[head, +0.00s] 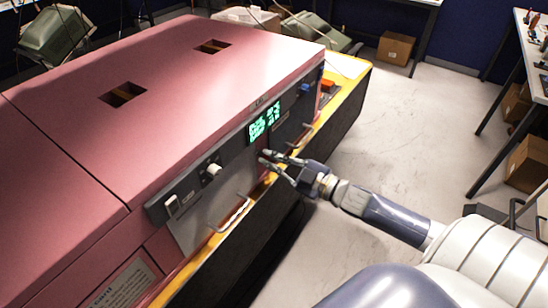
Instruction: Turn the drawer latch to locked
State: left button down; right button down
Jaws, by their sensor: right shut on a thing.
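The pink cabinet (150,80) has a dark control strip along its front with a lit green display (264,123). Drawer fronts with metal bar handles, one of them a near handle (231,215), sit below the strip. My right gripper (265,157) reaches in from the right, its fingertips against the front just below the display. It is shut on a small part there, which appears to be the drawer latch; the fingers mostly hide it, and I cannot tell its angle. My left gripper is not in view.
A round white knob (213,170) and a pale switch (171,204) sit on the strip, left of my right gripper. A yellow-edged ledge (355,92) runs below the cabinet. Open floor (410,130) lies right of it, with a workbench (530,45) beyond.

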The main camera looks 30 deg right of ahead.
jog(key=n, duration=0.2)
jog(key=shift+a+n, duration=0.15)
jog(key=shift+n, duration=0.25)
jog(key=n, duration=0.2)
jog(key=n+b, duration=0.1)
jog(key=n, duration=0.2)
jog(key=f+n, duration=0.1)
jog(key=n, duration=0.2)
jog(key=shift+s+a+b, duration=0.1)
jog(key=shift+a+b, duration=0.1)
jog(key=shift+b, duration=0.1)
jog(key=shift+n, duration=0.3)
jog(key=c, duration=1.7)
grip_release()
